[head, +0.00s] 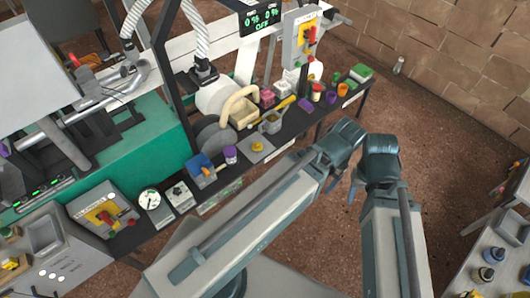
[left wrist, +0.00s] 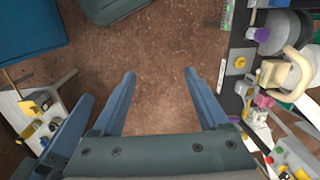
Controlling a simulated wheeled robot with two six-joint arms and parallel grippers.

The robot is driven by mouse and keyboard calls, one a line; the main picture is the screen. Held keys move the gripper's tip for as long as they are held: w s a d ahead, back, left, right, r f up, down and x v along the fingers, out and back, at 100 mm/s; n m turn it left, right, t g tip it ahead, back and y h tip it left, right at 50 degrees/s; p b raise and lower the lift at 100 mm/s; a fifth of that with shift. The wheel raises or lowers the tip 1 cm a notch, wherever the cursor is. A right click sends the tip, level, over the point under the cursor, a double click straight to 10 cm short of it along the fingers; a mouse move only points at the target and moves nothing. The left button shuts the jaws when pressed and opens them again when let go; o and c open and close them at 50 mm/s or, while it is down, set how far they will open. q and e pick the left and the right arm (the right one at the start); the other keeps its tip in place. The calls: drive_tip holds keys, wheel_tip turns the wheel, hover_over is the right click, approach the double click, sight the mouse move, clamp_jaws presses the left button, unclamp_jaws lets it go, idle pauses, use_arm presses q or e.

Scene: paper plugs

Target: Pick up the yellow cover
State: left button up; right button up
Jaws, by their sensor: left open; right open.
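A small yellow round piece, which may be the yellow cover (head: 257,147), sits on a grey square plate (head: 262,157) on the dark bench. It also shows in the left wrist view (left wrist: 240,62), at the right. My left gripper (head: 332,170) is over the floor, to the right of the bench and apart from the yellow piece. In the left wrist view its fingers (left wrist: 160,74) are spread, with only floor between them. My right gripper (head: 364,180) is close beside the left one, open and empty. Its fingertips are partly hidden in the head view.
The dark bench (head: 285,160) holds a cream handled part (head: 240,106), a blue scoop-like bin (head: 201,171), a purple-capped jar (head: 230,154) and several coloured containers. A side table (head: 502,262) with jars stands at right. Brown floor (head: 440,165) between them is clear.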

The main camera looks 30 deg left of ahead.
use_arm(q)
drive_tip(key=w+a+f+m+t+y+b, duration=0.1)
drive_tip(key=w+a+f+m+b, duration=0.15)
drive_tip(key=w+f+b, duration=0.55)
drive_tip(key=m+t+y+b, duration=0.4)
drive_tip(key=m+y+b, duration=0.9)
drive_tip(key=b, duration=4.1)
approach(258, 146)
wheel_tip(258, 146, up, 2)
drive_tip(key=a+m+h, duration=0.1)
drive_tip(key=m+h, duration=0.2)
drive_tip(key=b+x, duration=0.3)
drive_tip(key=x, duration=0.4)
drive_tip(key=shift+a, duration=0.4)
drive_tip(key=shift+a+f, duration=0.15)
drive_tip(key=shift+a, duration=0.25)
drive_tip(key=shift+w+t, duration=0.1)
drive_tip(key=shift+t, duration=0.2)
drive_tip(key=b+x, duration=0.2)
drive_tip(key=x, duration=0.3)
drive_tip(key=shift+w+a, duration=0.1)
drive_tip(key=shift+w, duration=0.15)
